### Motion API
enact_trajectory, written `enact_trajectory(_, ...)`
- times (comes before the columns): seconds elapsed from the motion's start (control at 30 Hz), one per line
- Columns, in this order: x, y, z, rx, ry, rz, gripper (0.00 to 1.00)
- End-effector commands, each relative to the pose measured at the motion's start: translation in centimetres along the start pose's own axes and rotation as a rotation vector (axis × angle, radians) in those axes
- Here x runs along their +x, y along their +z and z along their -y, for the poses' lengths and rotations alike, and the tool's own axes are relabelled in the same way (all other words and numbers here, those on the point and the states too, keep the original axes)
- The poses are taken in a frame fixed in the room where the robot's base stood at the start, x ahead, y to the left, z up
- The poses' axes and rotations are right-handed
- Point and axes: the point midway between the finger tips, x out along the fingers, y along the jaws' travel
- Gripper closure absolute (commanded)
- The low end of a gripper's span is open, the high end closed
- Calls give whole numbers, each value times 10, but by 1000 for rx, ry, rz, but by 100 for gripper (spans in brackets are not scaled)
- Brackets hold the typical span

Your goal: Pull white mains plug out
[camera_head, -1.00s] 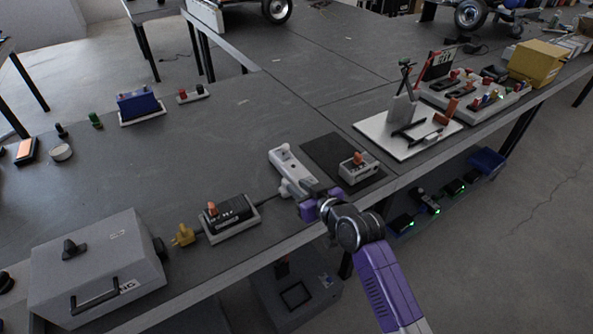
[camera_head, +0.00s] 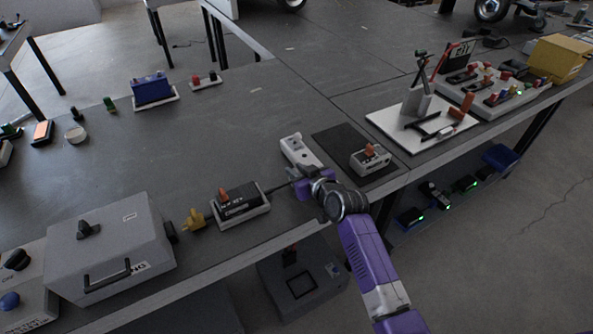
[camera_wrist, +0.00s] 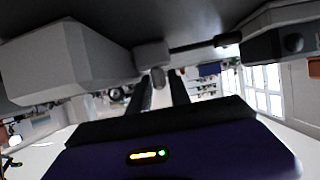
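The white mains plug (camera_wrist: 152,52) shows grey in the wrist view, against the end of the pale socket strip (camera_wrist: 65,62). A dark cable leaves it to the right. In the head view the socket strip (camera_head: 300,151) lies on the bench, and my purple gripper (camera_head: 303,182) is at its near end, mostly covering the plug. In the wrist view my gripper's two dark fingers (camera_wrist: 160,88) stand apart. A small rounded part of the plug shows near their tips, with a gap beside the right finger. Contact cannot be told.
A black device in a white tray (camera_head: 240,204) and a yellow plug (camera_head: 195,219) lie left of the gripper. A small switch box (camera_head: 370,160) sits on a dark mat (camera_head: 338,140) to the right. The bench's front edge runs below the gripper.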

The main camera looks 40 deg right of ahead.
Motion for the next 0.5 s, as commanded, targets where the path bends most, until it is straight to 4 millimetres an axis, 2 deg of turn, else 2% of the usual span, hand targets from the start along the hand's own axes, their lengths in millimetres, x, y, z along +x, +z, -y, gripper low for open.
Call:
enact_trajectory(0.03,0,0,0,0,0,0,76)
enact_trajectory(0.17,0,0,0,0,0,0,100)
enact_trajectory(0.5,0,0,0,0,1,-1,100)
